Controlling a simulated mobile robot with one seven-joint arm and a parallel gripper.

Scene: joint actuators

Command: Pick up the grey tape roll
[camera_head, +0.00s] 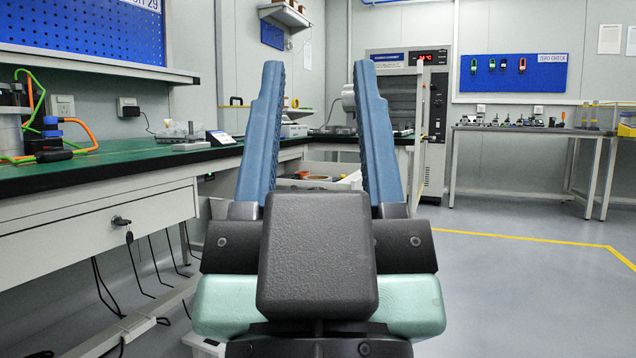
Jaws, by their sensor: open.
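My gripper (318,72) fills the middle of the view. Its two long blue fingers stand wide apart, open, with nothing between them nearby. Beyond the fingers, low between them, a pale bin or tray (345,182) holds several small items. One of them is a round, brownish ring-like item (318,178). I cannot make out a grey tape roll for certain. My gripper's body hides the lower part of this area.
A green-topped bench (120,162) with a drawer runs along the left, carrying cables and small devices. A grey cabinet (437,110) stands at the back. A table (530,129) with small parts stands at the back right. The grey floor (520,285) at right is clear.

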